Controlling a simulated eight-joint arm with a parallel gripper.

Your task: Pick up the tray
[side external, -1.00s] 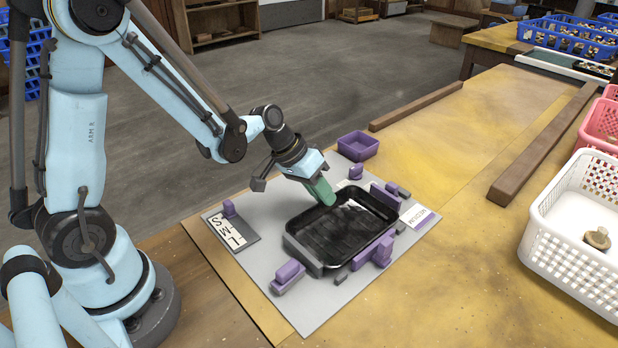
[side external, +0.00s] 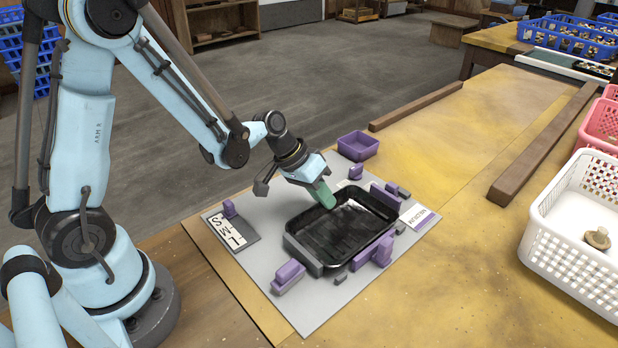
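A black rectangular tray (side external: 345,238) lies on a grey board, held between purple and grey blocks along its edges. It looks empty. My gripper (side external: 325,194) with green fingers points down at the tray's far left side. Its fingertips are over or close to the rim; I cannot tell whether they touch it. From this angle the fingers overlap as one green shape, so the gap between them is hidden.
The grey board (side external: 310,312) also bears a size label (side external: 226,233) on the left. A small purple bin (side external: 358,145) stands behind the tray. A white basket (side external: 575,245) with a mushroom (side external: 597,238) is at right. Wooden rails (side external: 545,145) lie on the yellow table.

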